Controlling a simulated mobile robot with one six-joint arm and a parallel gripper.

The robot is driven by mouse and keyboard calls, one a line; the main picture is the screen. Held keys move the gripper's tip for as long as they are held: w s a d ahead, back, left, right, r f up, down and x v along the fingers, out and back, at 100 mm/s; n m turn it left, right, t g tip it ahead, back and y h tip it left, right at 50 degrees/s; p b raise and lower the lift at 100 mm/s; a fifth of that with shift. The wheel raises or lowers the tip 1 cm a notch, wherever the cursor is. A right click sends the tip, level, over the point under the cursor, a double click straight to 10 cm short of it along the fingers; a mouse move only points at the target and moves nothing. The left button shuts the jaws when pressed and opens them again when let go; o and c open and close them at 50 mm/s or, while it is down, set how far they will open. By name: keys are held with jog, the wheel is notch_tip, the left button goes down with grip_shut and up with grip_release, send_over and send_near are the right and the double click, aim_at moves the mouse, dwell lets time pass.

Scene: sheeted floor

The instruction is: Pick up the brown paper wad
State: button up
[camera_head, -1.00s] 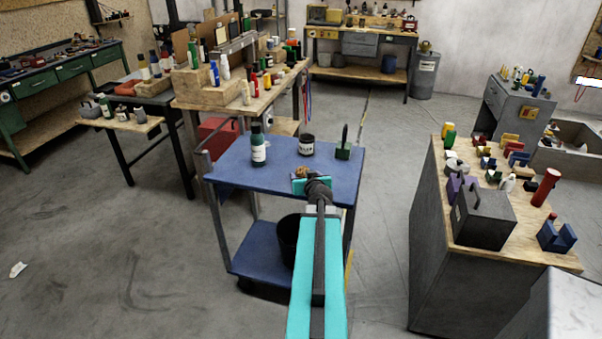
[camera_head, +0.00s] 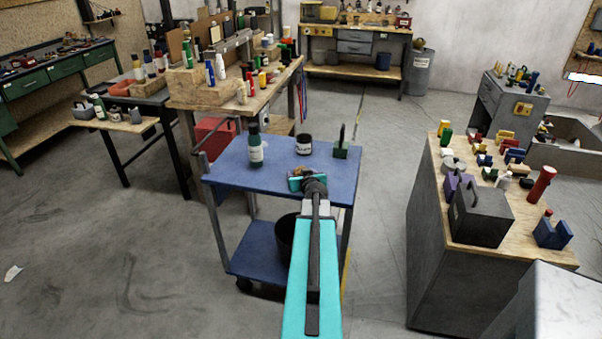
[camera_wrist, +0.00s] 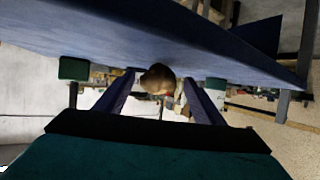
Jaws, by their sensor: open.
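The brown paper wad (camera_head: 301,171) is on the blue top of a cart (camera_head: 225,165), mostly hidden behind my gripper (camera_head: 308,181) in the head view. In the wrist view the wad (camera_wrist: 157,78) is a rounded brown lump against the blue surface, which fills the upper part of that tilted view. How far the wad lies in depth from the fingertips I cannot tell.
On the cart top stand a dark green bottle (camera_head: 255,150), a dark jar (camera_head: 304,145) and a green block with an upright handle (camera_head: 341,149). A black bin (camera_head: 284,235) is on the lower shelf. A cluttered wooden-topped bench (camera_head: 470,230) stands to the right, with floor between.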

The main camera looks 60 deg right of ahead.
jog(key=c, duration=1.2)
jog(key=shift+o, duration=0.2)
jog(key=shift+r, duration=0.15)
